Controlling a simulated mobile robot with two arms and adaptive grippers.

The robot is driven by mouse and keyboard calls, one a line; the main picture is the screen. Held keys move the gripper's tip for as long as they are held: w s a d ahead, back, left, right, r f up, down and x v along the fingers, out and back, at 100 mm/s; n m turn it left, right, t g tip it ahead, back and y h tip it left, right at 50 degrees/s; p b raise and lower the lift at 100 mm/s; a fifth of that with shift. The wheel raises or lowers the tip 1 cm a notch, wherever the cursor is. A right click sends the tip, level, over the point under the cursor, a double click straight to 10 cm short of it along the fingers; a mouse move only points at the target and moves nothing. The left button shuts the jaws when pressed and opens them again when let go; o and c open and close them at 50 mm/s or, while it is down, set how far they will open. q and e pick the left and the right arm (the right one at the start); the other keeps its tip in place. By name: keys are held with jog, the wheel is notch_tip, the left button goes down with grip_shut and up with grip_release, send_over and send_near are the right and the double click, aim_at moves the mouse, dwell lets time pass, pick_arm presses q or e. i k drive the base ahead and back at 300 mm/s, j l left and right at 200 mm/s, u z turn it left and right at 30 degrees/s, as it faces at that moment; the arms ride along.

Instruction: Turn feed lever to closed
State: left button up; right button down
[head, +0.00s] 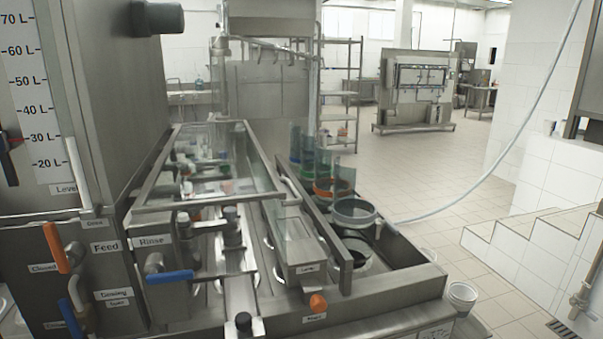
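The feed lever (56,248) has an orange handle and sits low at the left of the head view, on the front of the steel tank cabinet. Its handle stands close to upright, with its top leaning a little left. A "Feed" label (106,247) is to its right, and a "Closed" label (43,267) is at its lower left. Whether the valve itself is open or closed I cannot tell. Neither of my grippers shows in this view, and nothing visible touches the lever.
A blue-handled rinse lever (169,276) lies level to the right. The filler's glass-topped frame (160,170) juts out at centre. Open tiled floor (430,185) lies behind right.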

aim_at(65, 263)
jog(key=u, duration=1.3)
